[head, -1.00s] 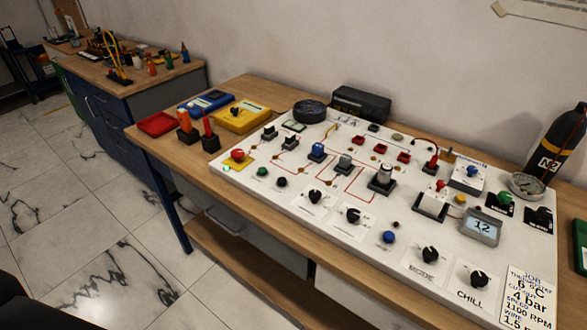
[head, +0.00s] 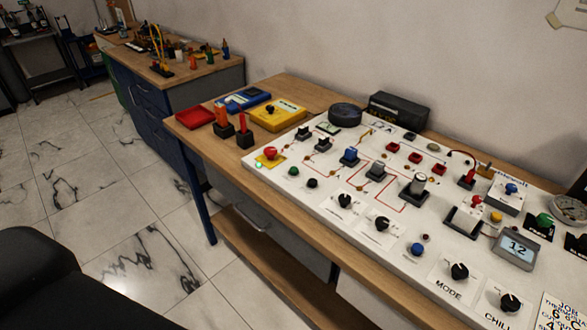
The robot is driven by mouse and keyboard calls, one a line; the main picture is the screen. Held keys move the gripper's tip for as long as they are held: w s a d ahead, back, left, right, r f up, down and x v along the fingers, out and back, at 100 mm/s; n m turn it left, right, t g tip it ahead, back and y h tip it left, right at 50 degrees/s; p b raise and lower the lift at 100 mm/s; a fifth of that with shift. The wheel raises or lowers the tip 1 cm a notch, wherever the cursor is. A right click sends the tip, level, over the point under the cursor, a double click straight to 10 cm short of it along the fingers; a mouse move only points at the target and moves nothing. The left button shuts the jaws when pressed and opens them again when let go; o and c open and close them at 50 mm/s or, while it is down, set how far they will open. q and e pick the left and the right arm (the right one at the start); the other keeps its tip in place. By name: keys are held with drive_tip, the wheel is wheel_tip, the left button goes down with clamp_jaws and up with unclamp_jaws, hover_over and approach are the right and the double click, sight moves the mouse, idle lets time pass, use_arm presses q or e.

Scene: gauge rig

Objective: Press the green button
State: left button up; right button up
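A small round green button (head: 293,171) sits near the left front edge of the white panel (head: 300,210), between the red mushroom button (head: 270,153) and a small black button (head: 312,183). A larger green knob (head: 545,219) is at the right end of the panel. Nothing covers the small green button. Neither of my grippers is in view. A large dark shape, seemingly part of my own arm, fills the lower left corner, well apart from the panel.
The panel lies on a wooden bench (head: 192,126) with black dials (head: 382,223), switches and a display (head: 516,247). Two upright red-topped switches (head: 244,131) stand just left of the panel. Open tiled floor is at left.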

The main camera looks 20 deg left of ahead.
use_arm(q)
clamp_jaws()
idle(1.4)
